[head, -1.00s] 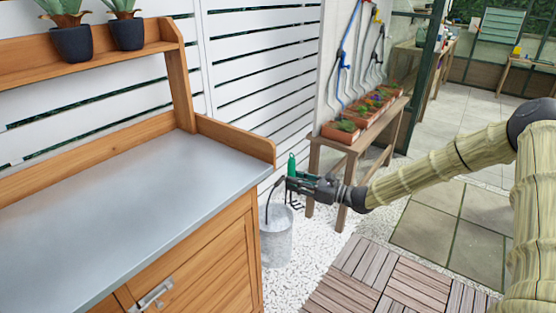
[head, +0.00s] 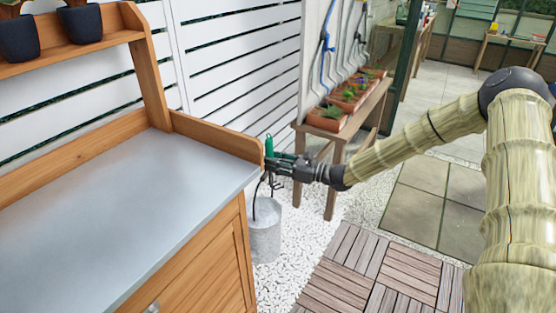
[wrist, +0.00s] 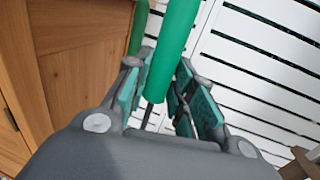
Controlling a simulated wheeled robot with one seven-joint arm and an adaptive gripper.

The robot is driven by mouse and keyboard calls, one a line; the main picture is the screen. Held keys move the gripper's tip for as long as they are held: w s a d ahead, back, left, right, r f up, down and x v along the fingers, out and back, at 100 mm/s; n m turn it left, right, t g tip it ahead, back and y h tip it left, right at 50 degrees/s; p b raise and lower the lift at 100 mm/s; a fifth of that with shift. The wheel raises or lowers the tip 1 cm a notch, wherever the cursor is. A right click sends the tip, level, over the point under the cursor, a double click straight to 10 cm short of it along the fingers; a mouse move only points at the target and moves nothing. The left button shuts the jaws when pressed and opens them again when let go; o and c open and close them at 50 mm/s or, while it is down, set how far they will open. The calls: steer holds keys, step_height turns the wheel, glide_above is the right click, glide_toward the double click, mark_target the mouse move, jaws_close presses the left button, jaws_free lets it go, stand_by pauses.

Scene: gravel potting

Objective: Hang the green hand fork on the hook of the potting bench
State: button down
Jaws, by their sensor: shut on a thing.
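The green hand fork's handle (head: 269,145) stands roughly upright at the right end of the potting bench (head: 215,160). My gripper (head: 279,165) is shut on the fork, close beside the bench's front right corner. In the wrist view the green handle (wrist: 172,45) rises between the finger pads, and a thin dark shaft runs down below it. The fork's tines are not clear. A second narrow green piece (wrist: 138,27) shows beside the bench's wooden side (wrist: 80,50); I cannot tell what it is. I cannot make out the hook in either view.
A grey bucket (head: 265,240) stands on the white gravel below my gripper. A wooden stand (head: 335,150) with terracotta planters is just behind and right. A white slatted fence (head: 235,60) closes the back. Wooden deck tiles (head: 350,270) in front are clear.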

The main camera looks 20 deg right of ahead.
steer(key=s+a+f, duration=0.1)
steer(key=s+a, duration=0.3)
steer(key=a, duration=0.1)
steer(key=shift+s+a+f, duration=0.2)
steer(key=shift+s+a, duration=0.1)
steer(key=shift+s, duration=0.05)
stand_by(0.9)
stand_by(0.4)
steer(key=c, duration=1.1)
jaws_free()
steer(key=shift+s, duration=0.1)
steer(key=shift+v, duration=5.95)
